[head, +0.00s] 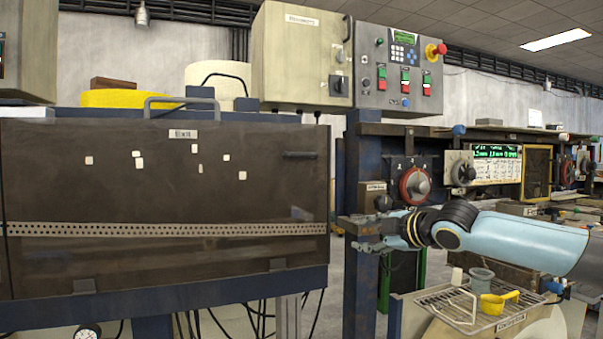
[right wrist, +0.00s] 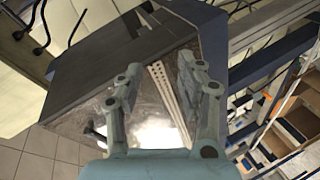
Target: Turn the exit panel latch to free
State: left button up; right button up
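The exit panel (head: 130,190) is a wide dark cover at the left in the head view, with an "Exit" label (head: 183,134). Its latch (head: 300,154) is a short dark bar lying about level near the panel's upper right edge. My right gripper (head: 362,237) is to the right of the panel and lower than the latch, apart from it. In the right wrist view its two fingers (right wrist: 160,72) are spread with nothing held, and the dark panel (right wrist: 100,75) shows beyond them. A small dark part (right wrist: 95,132) there may be the latch; I cannot tell. My left gripper is not in view.
A blue post (head: 360,290) stands by my right gripper. A dial box with a red-ringed knob (head: 414,185) is above my right arm. A wire rack (head: 465,308) with a yellow scoop (head: 497,302) is below it. A perforated strip (head: 170,229) crosses the panel.

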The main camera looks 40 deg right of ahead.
aim_at(299, 155)
jog(key=s+a+r+n+t+y+p, duration=0.1)
jog(key=a+r+n+y+p, duration=0.3)
jog(key=r, duration=0.6)
jog(key=a+r+n+h, duration=0.1)
jog(key=a+r+n, duration=0.1)
jog(key=a+r, duration=0.6)
jog(key=w+p, duration=0.1)
jog(key=w, duration=0.2)
jog(key=w+p, duration=0.1)
jog(key=w, duration=0.2)
jog(key=w+p, duration=0.1)
jog(key=w, duration=0.2)
jog(key=shift+w+d, duration=0.25)
jog(key=shift+d, duration=0.05)
jog(key=shift+w+a+f, duration=0.1)
jog(key=shift+w+f, duration=0.05)
jog(key=shift+w, duration=0.2)
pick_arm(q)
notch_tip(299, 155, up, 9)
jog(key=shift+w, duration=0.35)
pick_arm(e)
jog(key=shift+c, duration=0.2)
grip_shut()
